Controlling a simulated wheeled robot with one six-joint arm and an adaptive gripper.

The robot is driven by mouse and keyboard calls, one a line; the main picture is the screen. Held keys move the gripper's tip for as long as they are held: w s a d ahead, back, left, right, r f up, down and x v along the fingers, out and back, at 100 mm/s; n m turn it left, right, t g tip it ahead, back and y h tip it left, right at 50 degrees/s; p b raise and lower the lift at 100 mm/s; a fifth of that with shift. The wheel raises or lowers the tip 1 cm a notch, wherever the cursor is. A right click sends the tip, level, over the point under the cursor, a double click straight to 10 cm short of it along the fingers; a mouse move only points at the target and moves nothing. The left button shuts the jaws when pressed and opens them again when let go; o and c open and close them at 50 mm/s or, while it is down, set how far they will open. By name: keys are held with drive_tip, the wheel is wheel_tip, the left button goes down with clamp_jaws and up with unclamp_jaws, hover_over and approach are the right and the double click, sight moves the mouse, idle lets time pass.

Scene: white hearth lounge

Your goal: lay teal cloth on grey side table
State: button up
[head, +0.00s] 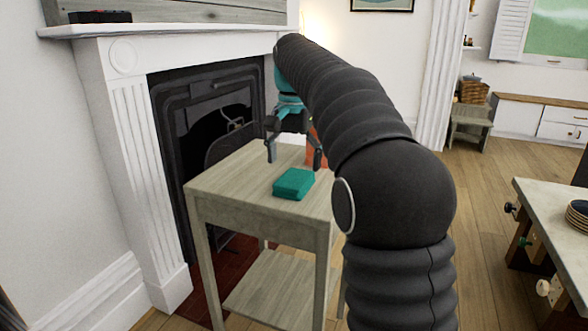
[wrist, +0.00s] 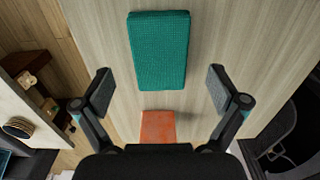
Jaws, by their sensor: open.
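The teal cloth (head: 293,184) is a folded rectangular bundle lying flat on the grey side table (head: 225,185), near its front edge. In the wrist view the cloth (wrist: 160,48) lies beyond my fingertips, lined up between them and not touched. My gripper (head: 293,158) is open and empty, above the table top behind the cloth. Its two spread fingers (wrist: 160,92) also show in the wrist view. The wood-grain table top (wrist: 225,30) shows around the cloth.
An orange-red object (wrist: 158,126) is on the table, partly hidden by my gripper. The white fireplace (head: 130,120) stands close on the left. A workbench-like table (head: 560,220) with dark plates (head: 578,214) is on the right. Wooden floor lies between.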

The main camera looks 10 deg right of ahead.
sight(295, 179)
wheel_tip(295, 179, up, 9)
drive_tip(key=p, duration=0.3)
drive_tip(key=s+f+n+t, duration=0.2)
drive_tip(key=s+f, duration=0.8)
drive_tip(key=s, duration=0.5)
drive_tip(key=s+f+n+t, duration=0.3)
drive_tip(key=s+f+n, duration=0.2)
drive_tip(key=s+f, duration=0.5)
drive_tip(key=s, duration=0.5)
drive_tip(key=shift+d+f+t, duration=0.15)
drive_tip(key=shift+f+t, duration=0.15)
drive_tip(key=shift+f, duration=0.05)
drive_tip(key=shift+s, duration=0.1)
